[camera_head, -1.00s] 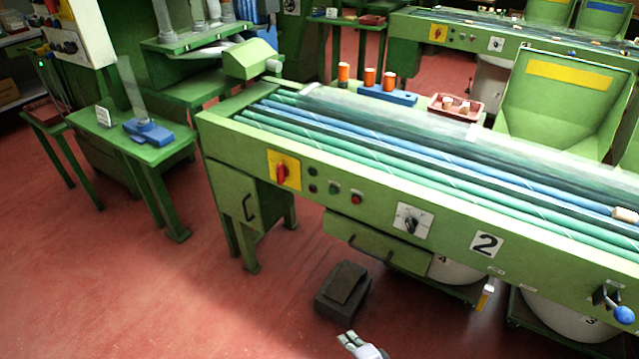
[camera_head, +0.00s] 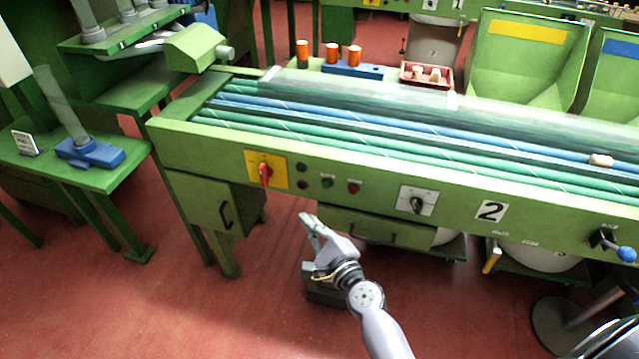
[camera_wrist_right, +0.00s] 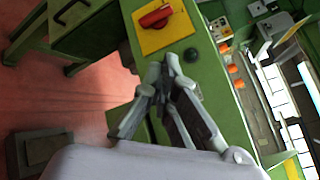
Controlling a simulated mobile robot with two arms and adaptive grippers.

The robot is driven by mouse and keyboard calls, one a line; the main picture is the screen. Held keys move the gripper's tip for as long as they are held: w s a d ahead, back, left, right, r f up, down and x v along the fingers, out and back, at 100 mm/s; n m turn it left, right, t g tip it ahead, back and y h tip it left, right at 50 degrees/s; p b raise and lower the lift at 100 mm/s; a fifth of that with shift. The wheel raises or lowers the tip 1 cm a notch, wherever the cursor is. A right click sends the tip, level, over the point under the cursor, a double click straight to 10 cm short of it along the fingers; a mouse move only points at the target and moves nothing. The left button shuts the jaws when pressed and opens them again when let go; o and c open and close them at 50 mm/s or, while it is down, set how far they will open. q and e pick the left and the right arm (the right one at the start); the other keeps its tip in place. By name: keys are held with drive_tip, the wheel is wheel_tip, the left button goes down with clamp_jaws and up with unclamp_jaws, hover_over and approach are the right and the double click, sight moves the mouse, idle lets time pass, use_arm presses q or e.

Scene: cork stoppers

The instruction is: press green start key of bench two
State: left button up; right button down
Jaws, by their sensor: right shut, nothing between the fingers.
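In the head view my right gripper (camera_head: 309,219) is shut and empty, in front of the bench and below the key in the picture. In the wrist view the gripper (camera_wrist_right: 163,68) points at the panel, close to a dark button (camera_wrist_right: 191,55). I cannot make out the green key there; the fingers hide part of the panel. My left gripper is not in view.
A red rotary switch (camera_head: 265,172) on a yellow plate sits left of the buttons. A black dial (camera_head: 417,204) is to their right. A drawer handle (camera_head: 373,234) lies below the panel. A blue-knobbed lever (camera_head: 626,253) juts out at the right.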

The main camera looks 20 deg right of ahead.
sight(326, 185)
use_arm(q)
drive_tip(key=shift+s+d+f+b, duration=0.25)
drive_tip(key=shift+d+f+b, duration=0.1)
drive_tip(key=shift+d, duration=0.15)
use_arm(e)
drive_tip(key=w+d, duration=0.5)
drive_tip(key=w, duration=0.2)
drive_tip(key=shift+w+d, duration=0.1)
drive_tip(key=shift+w, duration=0.15)
idle(1.2)
drive_tip(key=shift+w+d, duration=0.15)
drive_tip(key=shift+w, duration=0.05)
